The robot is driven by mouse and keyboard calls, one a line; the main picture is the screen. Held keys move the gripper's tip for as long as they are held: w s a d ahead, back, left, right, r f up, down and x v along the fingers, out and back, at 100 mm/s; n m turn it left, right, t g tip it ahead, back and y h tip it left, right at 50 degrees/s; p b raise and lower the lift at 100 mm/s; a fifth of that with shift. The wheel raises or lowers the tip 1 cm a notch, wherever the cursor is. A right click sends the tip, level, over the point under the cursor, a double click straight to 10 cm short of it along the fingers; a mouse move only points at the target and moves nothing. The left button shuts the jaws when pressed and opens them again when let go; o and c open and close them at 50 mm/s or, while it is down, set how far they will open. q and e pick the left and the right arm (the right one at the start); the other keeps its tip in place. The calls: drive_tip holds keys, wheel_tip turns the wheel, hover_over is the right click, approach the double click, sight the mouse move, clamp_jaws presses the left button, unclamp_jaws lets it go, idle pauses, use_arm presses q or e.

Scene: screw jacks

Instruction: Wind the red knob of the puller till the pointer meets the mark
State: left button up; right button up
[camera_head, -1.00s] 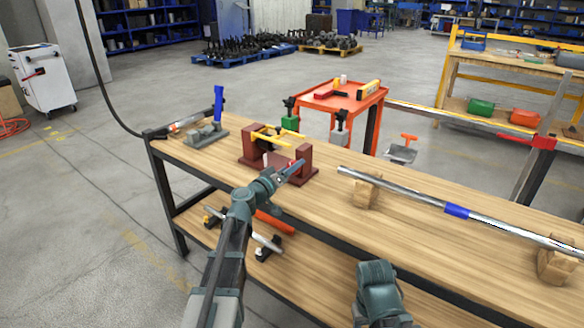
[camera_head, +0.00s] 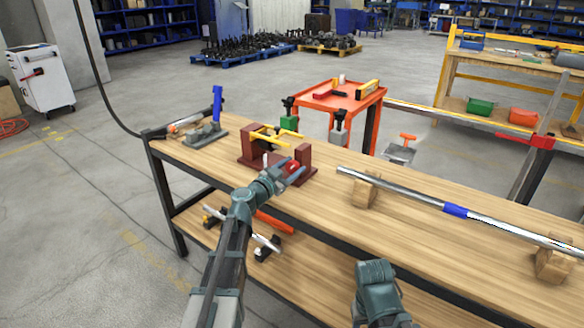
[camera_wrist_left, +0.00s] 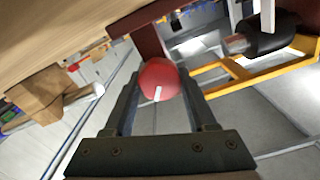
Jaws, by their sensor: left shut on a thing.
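The puller (camera_head: 303,158) is a dark red frame with yellow arms on the wooden workbench. Its red knob (camera_head: 292,167) faces my left arm. My left gripper (camera_head: 290,172) is shut on the red knob. In the left wrist view the knob (camera_wrist_left: 160,80) sits between the two fingers (camera_wrist_left: 160,92), with a short white line on its face. A black cylinder (camera_wrist_left: 272,34) and a yellow arm (camera_wrist_left: 228,72) of the puller show beyond it. I cannot make out the pointer or the mark for certain. My right gripper's fingers are not visible; only part of that arm shows.
A long steel bar (camera_head: 480,217) with a blue band rests on wooden blocks (camera_head: 365,191) to the right. A grey fixture with a blue handle (camera_head: 217,105) stands at the left end. A red cart (camera_head: 345,98) stands behind. The bench between puller and bar is clear.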

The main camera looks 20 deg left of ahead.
use_arm(q)
drive_tip(key=m, duration=0.4)
drive_tip(key=shift+s+d+f+m, duration=0.15)
drive_tip(key=shift+m, duration=2.45)
drive_tip(key=o, duration=1.4)
drive_tip(key=v, duration=1.3)
drive_tip(key=shift+s, duration=0.35)
